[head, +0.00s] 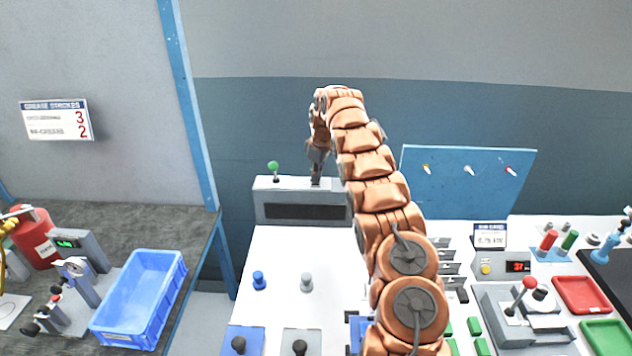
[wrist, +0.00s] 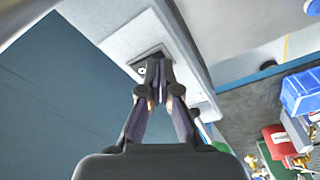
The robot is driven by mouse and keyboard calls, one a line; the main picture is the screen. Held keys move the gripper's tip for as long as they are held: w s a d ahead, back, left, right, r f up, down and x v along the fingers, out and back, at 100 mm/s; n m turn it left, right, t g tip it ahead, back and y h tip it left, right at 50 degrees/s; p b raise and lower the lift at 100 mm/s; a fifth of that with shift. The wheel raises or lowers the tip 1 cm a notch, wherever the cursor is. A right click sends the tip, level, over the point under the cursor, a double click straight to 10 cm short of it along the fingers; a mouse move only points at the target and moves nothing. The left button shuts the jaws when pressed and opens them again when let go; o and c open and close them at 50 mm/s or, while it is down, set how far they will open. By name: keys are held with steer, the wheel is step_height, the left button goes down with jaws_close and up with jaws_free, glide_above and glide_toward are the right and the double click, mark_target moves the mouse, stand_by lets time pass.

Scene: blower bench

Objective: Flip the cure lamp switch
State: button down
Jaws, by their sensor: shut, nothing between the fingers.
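A grey box (head: 266,200) with a dark slot across its front stands at the back of the white bench. A green ball on a short stem (head: 273,167) rises from its top left. My gripper (head: 316,181) points down at the box's top, right of the green ball. In the wrist view my gripper (wrist: 158,68) is shut and empty. Its fingertips overlap a dark plate on the pale housing (wrist: 180,50), with a small round metal part (wrist: 141,71) beside them. This looks like the switch; its lever position and any contact cannot be told.
A blue board (head: 465,185) with several small pegs stands right of my arm. Blue (head: 259,281) and grey (head: 306,282) knobs stand in front of the box. A blue bin (head: 140,300) sits on the dark left bench. Switches and trays crowd the right.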

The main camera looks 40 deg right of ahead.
steer(key=shift+f, duration=0.2)
steer(key=shift+r+p, duration=1.4)
steer(key=shift+r, duration=2.15)
